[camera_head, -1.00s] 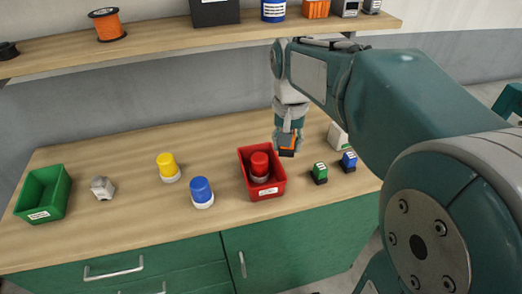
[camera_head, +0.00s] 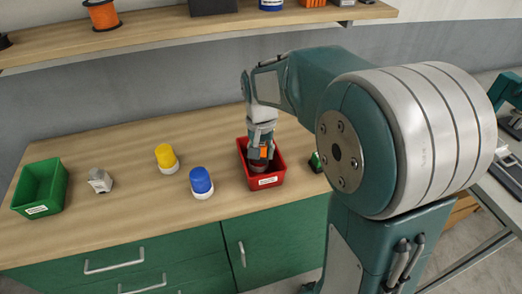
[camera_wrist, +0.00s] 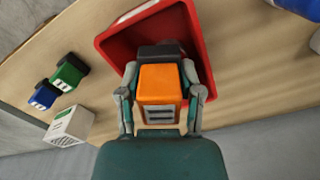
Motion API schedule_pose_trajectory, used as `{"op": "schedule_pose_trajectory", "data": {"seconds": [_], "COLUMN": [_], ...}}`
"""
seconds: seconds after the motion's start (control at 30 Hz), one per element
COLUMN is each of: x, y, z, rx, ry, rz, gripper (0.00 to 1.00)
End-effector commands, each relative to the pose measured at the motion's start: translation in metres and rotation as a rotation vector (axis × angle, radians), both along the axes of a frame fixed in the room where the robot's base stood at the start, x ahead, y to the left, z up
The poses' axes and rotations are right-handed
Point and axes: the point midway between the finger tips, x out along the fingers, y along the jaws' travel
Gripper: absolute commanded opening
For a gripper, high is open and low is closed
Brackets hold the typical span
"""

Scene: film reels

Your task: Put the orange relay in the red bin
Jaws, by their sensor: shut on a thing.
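The orange relay (camera_wrist: 160,84) is between the fingers of my gripper (camera_wrist: 160,108) in the wrist view, with its dark base facing away from my palm. In the head view my gripper (camera_head: 261,150) is shut on the orange relay (camera_head: 264,152) over the red bin (camera_head: 267,183). The red bin also shows in the wrist view (camera_wrist: 112,42), behind the relay. A dark red thing (camera_head: 258,167) shows inside the bin below the relay, mostly hidden by the gripper. I cannot tell whether the relay touches it.
A green bin (camera_head: 40,186), a grey metal part (camera_head: 100,180), a yellow-topped lamp (camera_head: 166,158) and a blue-topped lamp (camera_head: 201,183) stand to the left. In the wrist view, a green relay (camera_wrist: 70,70), a blue relay (camera_wrist: 44,94) and a white box (camera_wrist: 70,126) stand beside the red bin.

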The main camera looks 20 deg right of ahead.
Motion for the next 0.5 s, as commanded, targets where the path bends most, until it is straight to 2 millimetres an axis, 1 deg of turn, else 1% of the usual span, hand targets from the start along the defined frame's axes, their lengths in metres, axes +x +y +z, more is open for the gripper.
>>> {"op": "schedule_pose_trajectory", "data": {"seconds": [0.13, 0.43, 0.47, 0.5], "x": [0.000, 0.000, 0.000, 0.000], "y": [-0.002, 0.000, 0.000, 0.000], "z": [-0.004, -0.011, -0.011, -0.011], "rx": [0.002, 0.000, 0.000, 0.000], "ry": [0.001, 0.000, 0.000, 0.000], "rz": [-0.001, -0.001, -0.001, -0.001], "gripper": [0.00, 0.00, 0.56, 0.74]}}
